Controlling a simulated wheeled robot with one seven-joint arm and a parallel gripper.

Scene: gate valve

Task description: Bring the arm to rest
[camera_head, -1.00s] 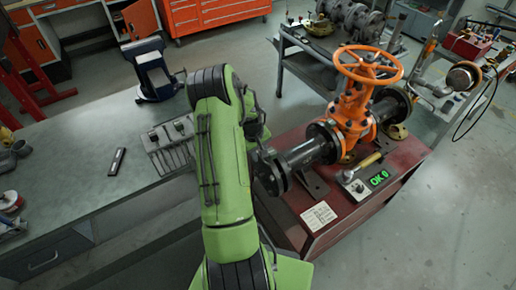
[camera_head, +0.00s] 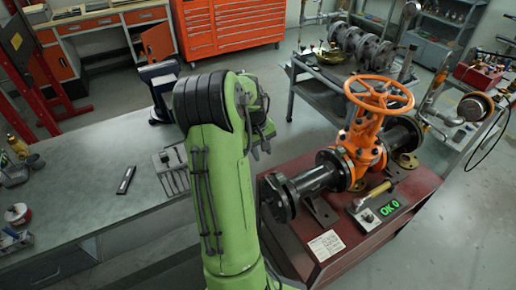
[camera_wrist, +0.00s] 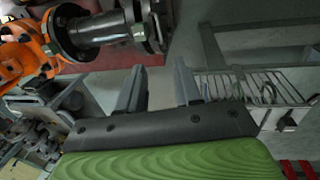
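My gripper (camera_wrist: 160,88) shows in the wrist view with its two grey fingers apart and nothing between them. In the head view my green arm is folded in the middle of the picture, and its bulk hides most of the gripper. The orange gate valve (camera_head: 361,148) with its orange handwheel (camera_head: 379,95) stands on the red bench (camera_head: 375,230) to the right of my arm. It also shows at the upper left of the wrist view (camera_wrist: 15,55), apart from the fingers.
A black flanged pipe (camera_head: 285,195) on the bench lies close to the right of my arm. A grey workbench (camera_head: 85,205) on the left holds a tool rack (camera_head: 172,168) and a dark bar (camera_head: 126,180). A cart (camera_head: 318,88) stands behind the valve. Floor is clear at the right.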

